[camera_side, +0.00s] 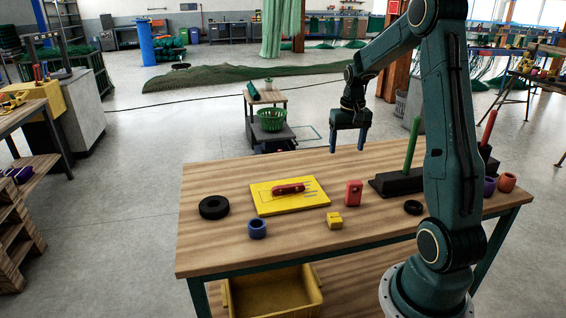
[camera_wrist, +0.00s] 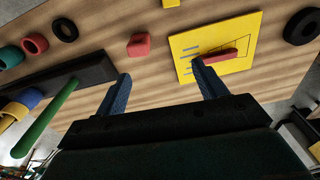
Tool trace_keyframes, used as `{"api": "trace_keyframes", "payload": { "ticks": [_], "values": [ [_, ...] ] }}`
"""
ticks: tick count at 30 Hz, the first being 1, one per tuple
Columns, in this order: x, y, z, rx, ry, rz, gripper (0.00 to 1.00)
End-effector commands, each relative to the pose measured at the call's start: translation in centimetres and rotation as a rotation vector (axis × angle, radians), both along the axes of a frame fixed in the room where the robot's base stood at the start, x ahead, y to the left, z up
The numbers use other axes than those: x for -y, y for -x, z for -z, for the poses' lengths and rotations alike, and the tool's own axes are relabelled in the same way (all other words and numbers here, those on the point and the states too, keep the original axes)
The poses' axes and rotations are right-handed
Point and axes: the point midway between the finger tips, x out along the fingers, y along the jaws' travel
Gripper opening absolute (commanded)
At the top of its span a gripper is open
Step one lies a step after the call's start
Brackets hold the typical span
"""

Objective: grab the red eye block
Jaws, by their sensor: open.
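The red eye block (camera_side: 353,193) stands upright on the wooden table, right of the yellow board, in the side view. It also shows in the wrist view (camera_wrist: 138,46), beyond my fingertips and between them from left to right. My gripper (camera_side: 347,139) is above the far part of the table with its blue fingers pointing down. In the wrist view my gripper (camera_wrist: 162,82) has its two fingers wide apart, with nothing between them. The block is apart from the fingers. Its hole is not clear in the wrist view.
A yellow board (camera_side: 262,203) holds a red-handled tool (camera_side: 289,188). A yellow block (camera_side: 335,220) sits in front of the red block. A black base with a green peg (camera_side: 411,146) stands to the right. A blue ring (camera_side: 257,229) and black rings (camera_side: 214,207) lie around.

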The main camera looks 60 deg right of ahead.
Motion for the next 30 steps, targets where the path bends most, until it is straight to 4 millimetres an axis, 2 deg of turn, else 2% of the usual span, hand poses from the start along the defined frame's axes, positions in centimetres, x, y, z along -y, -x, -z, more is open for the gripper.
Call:
{"api": "trace_keyframes", "payload": {
  "ticks": [1,3,9,22,30],
  "values": [
    [1.4,0.6,1.1,-0.011,-0.013,0.030,0.71],
    [2.9,1.2,2.3,-0.021,-0.024,0.060,0.71],
    [5.3,2.5,4.5,-0.037,-0.046,0.114,0.71],
    [5.8,2.7,5.7,-0.041,-0.052,0.124,0.71],
    [5.7,2.7,9.2,-0.042,-0.053,0.123,0.71]
  ]
}}
